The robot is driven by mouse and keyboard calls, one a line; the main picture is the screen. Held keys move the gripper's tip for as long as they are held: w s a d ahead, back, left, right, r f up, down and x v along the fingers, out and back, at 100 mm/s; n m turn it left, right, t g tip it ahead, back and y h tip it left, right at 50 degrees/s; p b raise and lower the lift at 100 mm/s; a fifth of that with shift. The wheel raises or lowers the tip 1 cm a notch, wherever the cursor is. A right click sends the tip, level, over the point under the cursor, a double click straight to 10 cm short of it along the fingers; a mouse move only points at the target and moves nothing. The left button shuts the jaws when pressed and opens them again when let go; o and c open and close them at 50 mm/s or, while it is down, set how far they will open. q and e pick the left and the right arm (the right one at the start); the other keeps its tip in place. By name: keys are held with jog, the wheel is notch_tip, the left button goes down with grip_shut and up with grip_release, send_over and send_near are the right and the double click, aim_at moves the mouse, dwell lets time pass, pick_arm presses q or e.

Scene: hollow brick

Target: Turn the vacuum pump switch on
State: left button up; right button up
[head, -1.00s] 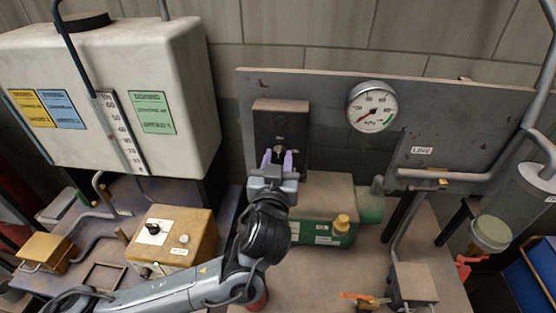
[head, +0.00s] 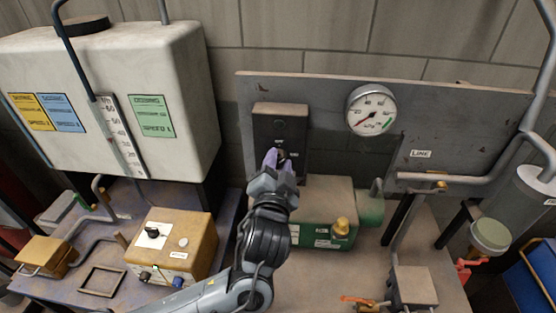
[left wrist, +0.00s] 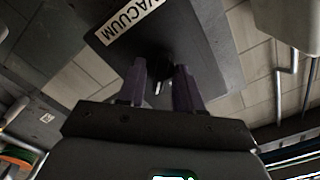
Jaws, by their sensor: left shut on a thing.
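The vacuum pump switch is a dark box (head: 280,122) on the grey back panel, above the green pump. In the left wrist view a plate marked VACUUM (left wrist: 124,20) is on it, and a small knob (left wrist: 158,86) with a pale mark sits between the fingers. My left gripper (head: 277,158) is at the lower part of the box, its purple fingers (left wrist: 160,85) on either side of the knob and shut on it. In the head view the fingers and wrist hide most of the knob. My right gripper is not in view.
A round gauge (head: 371,109) is on the panel to the right, its needle at lower left. The green pump (head: 322,232) stands on the bench below. A yellow control box (head: 172,245) and a large white tank (head: 150,70) are at the left.

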pick_arm(q)
jog(key=m+p, duration=0.1)
jog(key=m, duration=0.1)
jog(key=m+p, duration=0.2)
jog(key=shift+r+m, duration=0.2)
jog(key=shift+m, duration=0.1)
jog(key=m+p, duration=0.3)
jog(key=shift+d+f+m+p, duration=0.1)
jog(key=shift+f+m+p, duration=0.15)
jog(key=shift+m+p, duration=0.65)
jog(key=o, duration=1)
jog(key=shift+s+f, duration=0.1)
jog(key=shift+s, duration=0.5)
jog(key=s, duration=0.6)
jog(key=s+a, duration=0.1)
jog(key=s, duration=0.2)
jog(key=shift+s+a, duration=0.1)
jog(key=shift+s, duration=0.2)
